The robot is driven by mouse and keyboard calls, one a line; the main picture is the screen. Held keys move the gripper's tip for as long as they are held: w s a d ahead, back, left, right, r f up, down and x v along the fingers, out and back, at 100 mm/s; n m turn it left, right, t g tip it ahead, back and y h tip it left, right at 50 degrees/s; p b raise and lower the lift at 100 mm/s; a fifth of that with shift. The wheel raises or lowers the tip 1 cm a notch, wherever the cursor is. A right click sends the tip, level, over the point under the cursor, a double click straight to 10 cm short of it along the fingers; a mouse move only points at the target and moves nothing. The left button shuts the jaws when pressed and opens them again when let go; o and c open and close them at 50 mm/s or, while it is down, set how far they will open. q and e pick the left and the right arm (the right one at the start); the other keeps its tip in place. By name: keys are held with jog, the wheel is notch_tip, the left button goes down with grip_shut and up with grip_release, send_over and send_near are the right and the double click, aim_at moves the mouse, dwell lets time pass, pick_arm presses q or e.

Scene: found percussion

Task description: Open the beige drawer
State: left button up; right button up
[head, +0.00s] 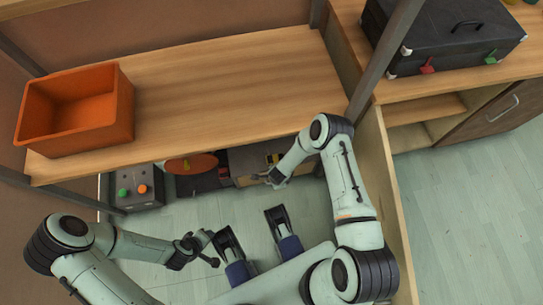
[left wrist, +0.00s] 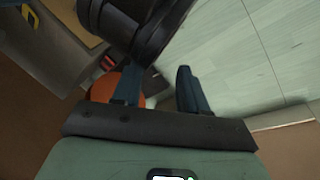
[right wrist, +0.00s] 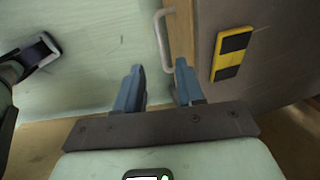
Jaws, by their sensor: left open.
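The beige drawer (head: 245,181) is low under the wooden shelf, partly hidden by my right arm in the head view. In the right wrist view its beige front (right wrist: 181,30) shows edge-on, with a pale bar handle (right wrist: 160,40). My right gripper (right wrist: 160,68) is open, its fingers apart and the handle's near end between or just beyond the fingertips; contact is unclear. It also shows in the head view (head: 264,180). My left gripper (head: 214,250) is open and empty, left of the drawer and away from it; its fingers show in the left wrist view (left wrist: 157,82).
An orange bin (head: 110,115) sits on the shelf (head: 220,85) above. A box with green and orange buttons (head: 137,192) and an orange disc (head: 192,164) are left of the drawer. A yellow-black block (right wrist: 232,53) lies on the grey cabinet. A black case (head: 445,40) stands right.

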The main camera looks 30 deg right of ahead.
pick_arm(q)
jog(key=w+a+f+t+b, duration=0.1)
jog(key=w+a+f+b, duration=0.1)
jog(key=w+f+b, duration=0.15)
jog(key=s+f+g+b, duration=0.1)
jog(key=s+f, duration=0.3)
jog(key=s, duration=0.1)
jog(key=shift+s+a+g+y, duration=0.2)
jog(key=shift+a+g+y, duration=0.1)
jog(key=shift+a+g, duration=0.1)
pick_arm(e)
jog(key=f, duration=0.4)
jog(key=w+f, duration=0.1)
jog(key=f, duration=0.3)
jog(key=w+f, duration=0.1)
jog(key=f, duration=0.3)
jog(key=shift+w+d, duration=0.1)
jog(key=shift+d, duration=0.2)
grip_shut()
